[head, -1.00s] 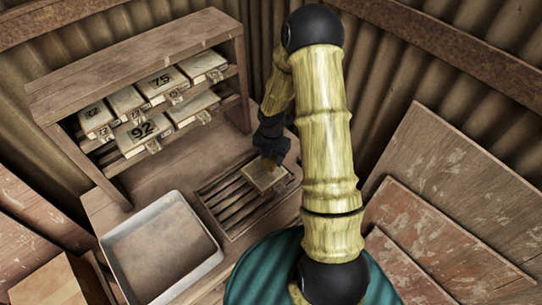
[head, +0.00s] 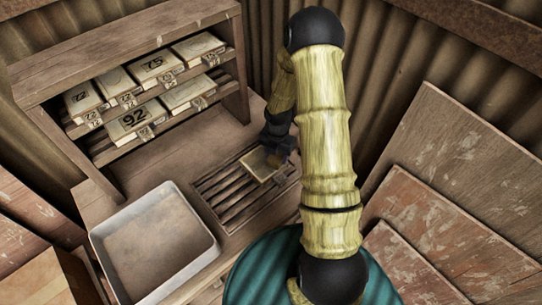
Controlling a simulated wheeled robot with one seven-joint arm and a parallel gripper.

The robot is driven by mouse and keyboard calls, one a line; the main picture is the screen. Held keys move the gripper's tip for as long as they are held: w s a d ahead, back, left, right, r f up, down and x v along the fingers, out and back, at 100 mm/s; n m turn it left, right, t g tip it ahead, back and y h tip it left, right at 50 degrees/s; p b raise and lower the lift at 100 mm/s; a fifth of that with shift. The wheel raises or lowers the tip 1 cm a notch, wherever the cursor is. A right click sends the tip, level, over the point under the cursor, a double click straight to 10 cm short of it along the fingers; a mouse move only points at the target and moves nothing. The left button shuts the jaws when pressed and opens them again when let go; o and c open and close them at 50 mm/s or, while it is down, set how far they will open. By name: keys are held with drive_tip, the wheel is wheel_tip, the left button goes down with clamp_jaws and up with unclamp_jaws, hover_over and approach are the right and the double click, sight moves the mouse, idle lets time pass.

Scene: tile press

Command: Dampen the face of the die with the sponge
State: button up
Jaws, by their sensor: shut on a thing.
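The die (head: 256,165) is a pale square plate lying on the slatted rack (head: 226,196) of the bench, its left part in clear view. My gripper (head: 275,152) is low over the die's far right side, pointing down. It is shut on a small brownish thing, apparently the sponge (head: 274,161), mostly hidden by the dark fingers. The sponge appears at the die's face, but I cannot tell whether it touches.
A shallow pale tray (head: 211,252) stands left of the rack. A wooden shelf (head: 120,50) with several numbered dies stands behind on the left. Boards (head: 470,160) lean on the right. A teal ribbed drum top (head: 262,262) is in front.

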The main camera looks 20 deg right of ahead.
sight(271, 158)
drive_tip(key=shift+w+d, duration=0.2)
drive_tip(key=shift+d, duration=0.35)
drive_tip(key=shift+w+d+f, duration=0.1)
drive_tip(key=shift+d, duration=0.15)
drive_tip(key=shift+a, duration=0.15)
drive_tip(key=a, duration=0.1)
drive_tip(key=s+a, duration=0.1)
drive_tip(key=a, duration=0.2)
drive_tip(key=shift+s, duration=0.25)
wheel_tip(271, 158, up, 4)
drive_tip(key=shift+w+f+p, duration=0.1)
drive_tip(key=shift+f+p, duration=0.1)
drive_tip(key=shift+p, duration=0.9)
drive_tip(key=shift+d+r+p, duration=0.2)
drive_tip(key=shift+r+p, duration=0.45)
drive_tip(key=shift+r, duration=0.05)
drive_tip(key=shift+r+p, duration=0.7)
drive_tip(key=shift+r, duration=0.15)
drive_tip(key=shift+r+p, duration=0.7)
drive_tip(key=shift+r, duration=0.1)
drive_tip(key=shift+w+a, duration=0.1)
